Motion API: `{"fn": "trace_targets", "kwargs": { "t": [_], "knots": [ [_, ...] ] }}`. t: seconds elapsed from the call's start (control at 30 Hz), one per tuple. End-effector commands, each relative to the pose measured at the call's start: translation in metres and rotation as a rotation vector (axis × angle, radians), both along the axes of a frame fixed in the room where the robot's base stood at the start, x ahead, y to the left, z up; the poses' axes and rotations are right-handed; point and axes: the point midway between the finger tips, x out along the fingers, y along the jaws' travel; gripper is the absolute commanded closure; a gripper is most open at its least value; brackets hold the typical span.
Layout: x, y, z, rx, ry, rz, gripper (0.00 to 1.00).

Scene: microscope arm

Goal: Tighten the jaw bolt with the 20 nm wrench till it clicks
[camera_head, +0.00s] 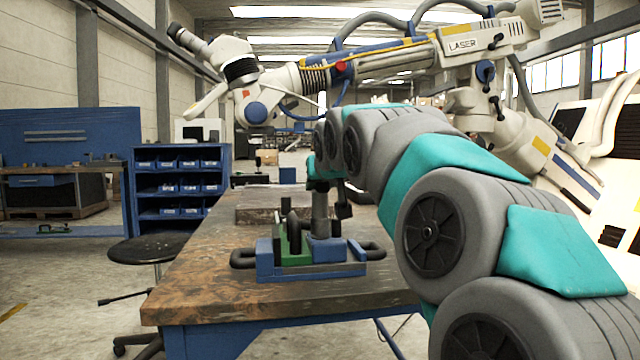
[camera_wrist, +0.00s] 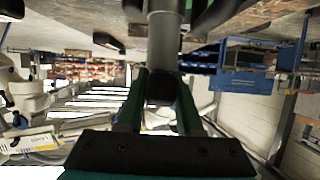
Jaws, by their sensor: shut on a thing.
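My gripper (camera_wrist: 161,88) shows in the wrist view with its two green fingers closed around a grey, dark-ended shaft, which I take to be the 20 nm wrench (camera_wrist: 164,38). In the head view a grey upright shaft stands below my arm's teal end, over a blue fixture (camera_head: 266,262) on the workbench. The fixture has a green part (camera_head: 296,258), dark upright pegs and black handles at both sides. My arm links cover part of the gripper. I cannot make out the jaw bolt or the shaft's lower end.
The wooden-topped workbench (camera_head: 200,290) is bare at its front left. A blue bin rack (camera_head: 180,185) and a round stool (camera_head: 140,250) stand left of it. A large white arm marked LASER (camera_head: 470,45) reaches overhead. White equipment stands at the right.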

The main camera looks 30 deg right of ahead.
Motion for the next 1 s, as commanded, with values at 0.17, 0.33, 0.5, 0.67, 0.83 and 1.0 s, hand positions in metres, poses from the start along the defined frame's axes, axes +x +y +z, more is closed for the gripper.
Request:
{"fn": "trace_targets", "kwargs": {
  "t": [0.17, 0.33, 0.5, 0.67, 0.83, 1.0],
  "knots": [
    [-0.0002, -0.0001, -0.0031, -0.001, -0.002, 0.000, 1.00],
    [-0.0002, 0.0000, -0.0031, -0.001, -0.002, 0.000, 1.00],
    [-0.0002, 0.0000, -0.0031, -0.001, -0.002, -0.001, 1.00],
    [-0.0001, -0.0014, -0.0044, -0.002, -0.002, -0.024, 1.00],
    [-0.0004, -0.0014, -0.0052, -0.003, 0.001, -0.059, 1.00],
    [-0.0007, -0.0015, -0.0052, -0.002, 0.001, -0.094, 1.00]
  ]
}}
